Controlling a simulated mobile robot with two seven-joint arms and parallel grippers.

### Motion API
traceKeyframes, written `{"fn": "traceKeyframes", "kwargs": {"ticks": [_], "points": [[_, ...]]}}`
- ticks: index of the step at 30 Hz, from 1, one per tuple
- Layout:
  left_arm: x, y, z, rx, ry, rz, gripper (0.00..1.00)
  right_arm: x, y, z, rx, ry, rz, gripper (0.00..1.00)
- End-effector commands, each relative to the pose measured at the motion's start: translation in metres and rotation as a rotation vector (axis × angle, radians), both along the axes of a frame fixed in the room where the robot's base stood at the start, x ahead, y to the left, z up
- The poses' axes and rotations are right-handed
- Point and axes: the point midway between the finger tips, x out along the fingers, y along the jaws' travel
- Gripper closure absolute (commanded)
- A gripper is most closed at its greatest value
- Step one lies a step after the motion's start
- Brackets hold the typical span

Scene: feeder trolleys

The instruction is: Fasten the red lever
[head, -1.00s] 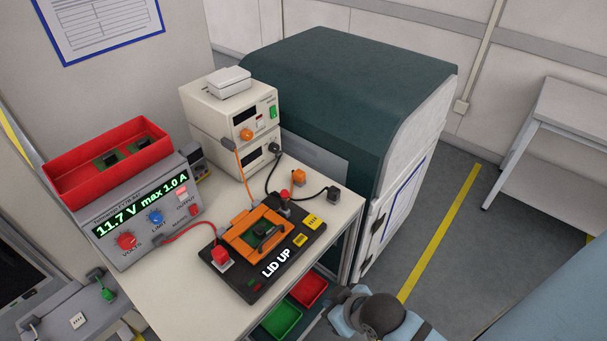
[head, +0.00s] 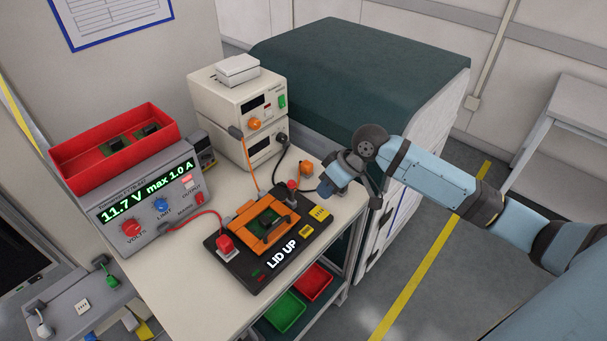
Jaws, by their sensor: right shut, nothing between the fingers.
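The black test fixture (head: 240,272) lies on the bench, its display reading LID UP. An orange frame (head: 246,214) with a dark handle (head: 275,231) sits on it; a green board shows inside. A small red-topped post (head: 292,187) stands at the fixture's back right corner. A red block (head: 226,243) sits at its left edge, with a red cable running to it. Which of these is the red lever I cannot tell for sure. My right gripper (head: 324,187) is shut and empty, just right of the red-topped post and apart from it. My left gripper is out of view.
A power supply (head: 130,215) reading 11.7 V, with a red bin (head: 75,163) on top, stands at left. Cream instruments (head: 225,105) stand behind. An orange plug (head: 306,168) lies near my right gripper. Green (head: 284,311) and red (head: 314,283) trays sit below the bench edge.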

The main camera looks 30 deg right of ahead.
Motion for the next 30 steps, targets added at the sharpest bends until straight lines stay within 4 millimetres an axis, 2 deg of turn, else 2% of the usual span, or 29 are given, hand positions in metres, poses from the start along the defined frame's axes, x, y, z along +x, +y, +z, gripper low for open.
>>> {"fn": "traceKeyframes", "kwargs": {"ticks": [1, 6, 12, 24, 30], "points": [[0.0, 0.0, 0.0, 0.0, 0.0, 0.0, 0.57, 0.015, -0.015, 0.013, 0.006, 0.0, -0.019, 1.0], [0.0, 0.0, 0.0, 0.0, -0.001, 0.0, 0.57, 0.045, -0.05, 0.046, 0.056, 0.013, -0.079, 1.0], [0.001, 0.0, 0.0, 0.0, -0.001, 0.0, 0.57, 0.06, -0.07, 0.067, 0.089, 0.018, -0.12, 1.0], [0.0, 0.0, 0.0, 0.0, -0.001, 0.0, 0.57, 0.061, -0.071, 0.07, 0.095, 0.02, -0.123, 1.0], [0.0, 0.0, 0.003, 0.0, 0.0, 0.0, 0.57, 0.066, -0.062, 0.055, 0.097, 0.023, -0.122, 1.0]]}}
